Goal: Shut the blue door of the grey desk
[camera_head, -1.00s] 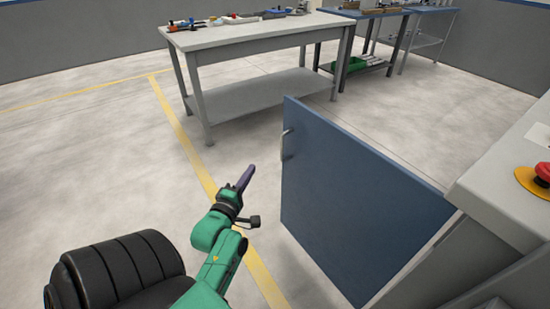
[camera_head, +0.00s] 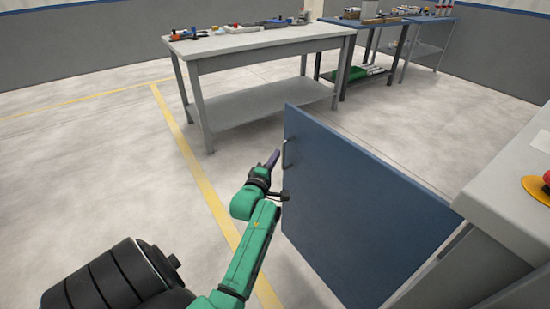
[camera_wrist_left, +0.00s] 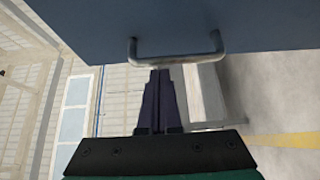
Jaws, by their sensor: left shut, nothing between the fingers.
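The blue door (camera_head: 365,215) of the grey desk (camera_head: 505,195) stands wide open, swung out to the left from the desk at the right. Its metal handle (camera_head: 287,152) is near the door's free left edge, and it also shows in the left wrist view (camera_wrist_left: 178,58). My left gripper (camera_head: 274,158) is shut and empty, with its fingertips just left of the handle. In the left wrist view the closed fingers (camera_wrist_left: 160,95) point at the handle bar; whether they touch it I cannot tell. My right gripper is not in view.
A red button on a yellow disc (camera_head: 540,188) sits on the desk top. A grey workbench (camera_head: 262,42) with small parts stands behind, with other tables (camera_head: 395,45) further back right. The floor (camera_head: 90,180) to the left is clear.

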